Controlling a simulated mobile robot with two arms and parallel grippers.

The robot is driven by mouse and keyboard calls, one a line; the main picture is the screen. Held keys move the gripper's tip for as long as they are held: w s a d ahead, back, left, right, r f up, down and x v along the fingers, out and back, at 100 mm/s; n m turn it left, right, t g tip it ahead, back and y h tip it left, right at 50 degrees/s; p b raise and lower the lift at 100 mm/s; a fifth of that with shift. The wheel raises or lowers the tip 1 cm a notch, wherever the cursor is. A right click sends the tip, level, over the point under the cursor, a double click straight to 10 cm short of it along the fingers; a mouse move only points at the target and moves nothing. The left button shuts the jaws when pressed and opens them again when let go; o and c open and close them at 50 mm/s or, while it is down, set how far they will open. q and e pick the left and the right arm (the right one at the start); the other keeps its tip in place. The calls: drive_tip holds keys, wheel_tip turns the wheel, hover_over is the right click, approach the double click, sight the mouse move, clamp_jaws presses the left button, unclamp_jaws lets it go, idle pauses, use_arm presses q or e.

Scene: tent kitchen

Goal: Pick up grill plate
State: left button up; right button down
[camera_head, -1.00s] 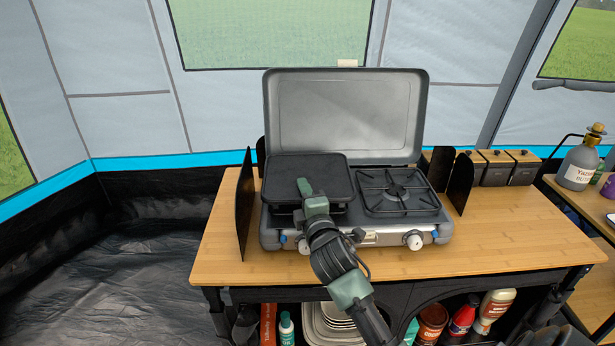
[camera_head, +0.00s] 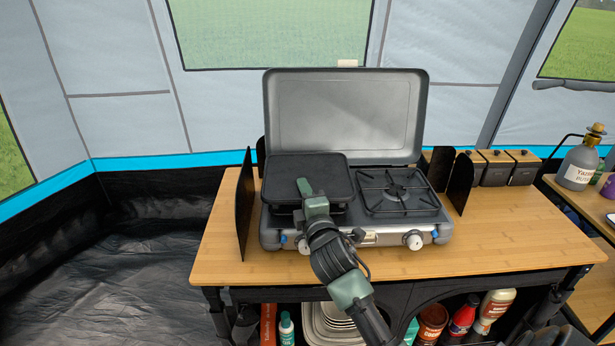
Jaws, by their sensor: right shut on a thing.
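The black grill plate (camera_head: 295,177) is a flat rounded square over the left burner of the grey two-burner camping stove (camera_head: 375,234). My right gripper (camera_head: 305,188) reaches in from below and is shut on the front edge of the grill plate. Its fingertips are small and partly hidden by the gripper body. The plate looks about level, with a dark gap beneath its front edge; I cannot tell whether it still touches the stove. My left gripper is not in view.
The stove's lid (camera_head: 346,115) stands open behind the plate. The right burner grate (camera_head: 398,192) is bare. Dark upright panels flank the stove, one (camera_head: 244,205) close on the left. The wooden tabletop (camera_head: 520,235) is clear at right. Dark boxes (camera_head: 495,168) stand at the back right.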

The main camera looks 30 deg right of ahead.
drive_tip(key=shift+f, duration=0.25)
drive_tip(key=shift+r, duration=0.1)
